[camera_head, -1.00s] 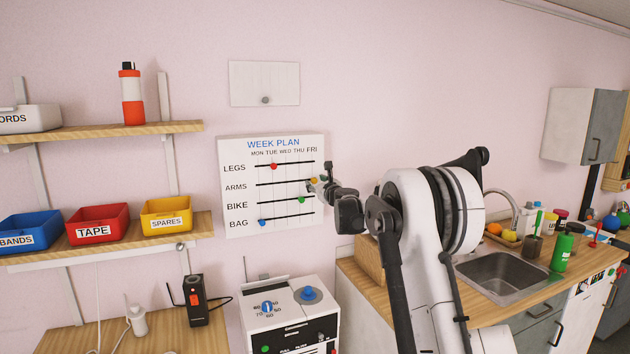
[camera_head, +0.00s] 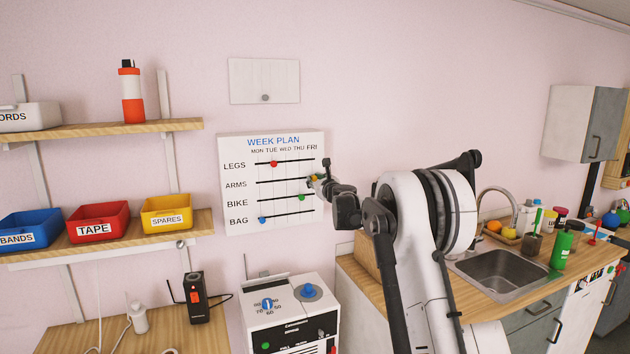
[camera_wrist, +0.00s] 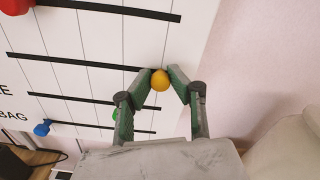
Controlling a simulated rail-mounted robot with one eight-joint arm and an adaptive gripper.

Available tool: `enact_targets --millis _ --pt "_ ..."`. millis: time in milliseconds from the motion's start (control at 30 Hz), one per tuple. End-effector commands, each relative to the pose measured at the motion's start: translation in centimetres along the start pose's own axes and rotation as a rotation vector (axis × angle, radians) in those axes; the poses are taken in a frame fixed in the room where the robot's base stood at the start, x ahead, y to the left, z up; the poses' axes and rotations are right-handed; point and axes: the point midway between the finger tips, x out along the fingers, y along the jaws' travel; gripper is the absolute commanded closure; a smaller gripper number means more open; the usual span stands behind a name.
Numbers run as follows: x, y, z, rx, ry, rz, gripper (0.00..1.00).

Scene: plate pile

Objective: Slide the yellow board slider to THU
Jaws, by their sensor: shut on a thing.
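The white WEEK PLAN board (camera_head: 240,215) hangs on the wall with rows LEGS, ARMS, BIKE and BAG under the day names MON to FRI. The yellow slider (camera_wrist: 160,81) is a round knob on the ARMS slot, near its right end, around the FRI side; the exact column is hard to tell. In the head view the slider (camera_head: 313,178) is partly covered by my gripper (camera_head: 316,182). In the wrist view my gripper (camera_wrist: 160,76) is shut on the yellow slider, one green-grey finger on each side.
The red slider (camera_head: 274,164) is on LEGS, the green slider (camera_head: 302,198) on BIKE near my gripper, and the blue slider (camera_head: 262,220) on BAG at the left. A white panel (camera_head: 264,82) hangs above. A machine with a blue knob (camera_head: 308,293) stands below the board.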

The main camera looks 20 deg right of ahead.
Motion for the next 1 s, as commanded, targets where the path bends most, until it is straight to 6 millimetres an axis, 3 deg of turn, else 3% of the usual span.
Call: enact_targets --millis 167,500,800,833,1000 --pt "0.0 0.4 0.1 0.000 0.000 0.001 1.00" --pt "0.0 4.6 1.2 0.000 -0.001 0.002 1.00" --pt "0.0 4.8 1.5 0.000 0.000 0.000 1.00" --pt "0.0 4.8 1.5 0.000 0.000 0.000 0.82" --pt "0.0 4.8 1.5 0.000 0.000 0.000 0.63"
